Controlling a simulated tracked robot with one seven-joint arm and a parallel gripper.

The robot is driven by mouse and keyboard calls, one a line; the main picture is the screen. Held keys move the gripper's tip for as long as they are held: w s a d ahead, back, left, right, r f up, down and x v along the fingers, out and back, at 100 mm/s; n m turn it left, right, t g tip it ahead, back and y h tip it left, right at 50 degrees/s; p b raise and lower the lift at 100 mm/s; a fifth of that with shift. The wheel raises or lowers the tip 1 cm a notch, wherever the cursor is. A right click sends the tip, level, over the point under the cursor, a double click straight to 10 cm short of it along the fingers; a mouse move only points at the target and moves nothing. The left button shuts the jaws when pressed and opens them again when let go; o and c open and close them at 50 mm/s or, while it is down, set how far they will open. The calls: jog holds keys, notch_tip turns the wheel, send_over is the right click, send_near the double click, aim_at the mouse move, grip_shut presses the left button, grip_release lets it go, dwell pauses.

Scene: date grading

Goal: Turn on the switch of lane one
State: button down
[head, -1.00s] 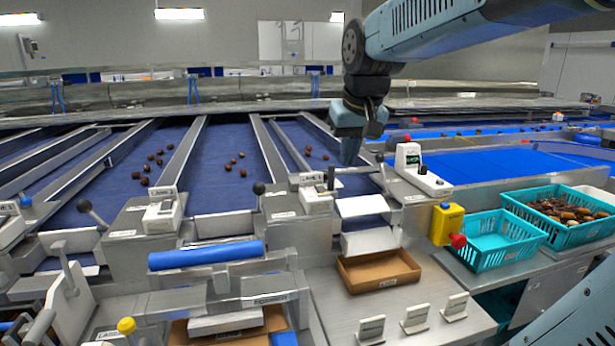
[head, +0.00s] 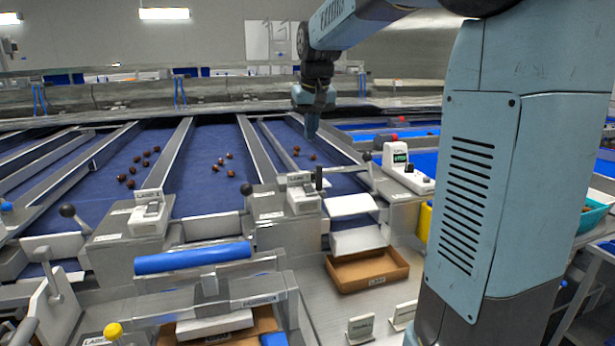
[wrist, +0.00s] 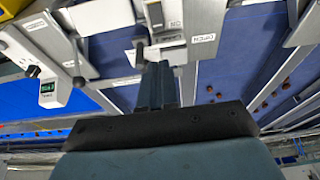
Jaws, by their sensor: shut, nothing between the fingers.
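A white switch box (head: 303,198) with a black lever (head: 318,179) stands at the front end of the right-hand sorting lane. The box also shows in the wrist view (wrist: 165,42), with its dark lever (wrist: 141,52) close ahead of my fingers. Another white switch box (head: 150,214) sits at the front of the lane to its left. I cannot read which box is lane one's. My gripper (head: 312,134) is shut and empty, pointing down, above and behind the right-hand box in the head view. In the wrist view, its fingertips (wrist: 157,68) appear just below the box; contact cannot be told.
Blue lanes (head: 215,150) carry several dates between metal rails. Black-knobbed levers (head: 67,211) stand along the front. A white display unit (head: 397,160) is to the right. A brown tray (head: 367,268) lies on the steel bench. My arm hides part of the right side.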

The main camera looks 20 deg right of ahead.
jog(key=shift+s, duration=0.1)
dwell(0.3)
jog(key=shift+s+r, duration=0.2)
jog(key=shift+s, duration=0.5)
jog(key=s+v, duration=0.1)
jog(key=v, duration=1.2)
jog(key=shift+r, duration=0.2)
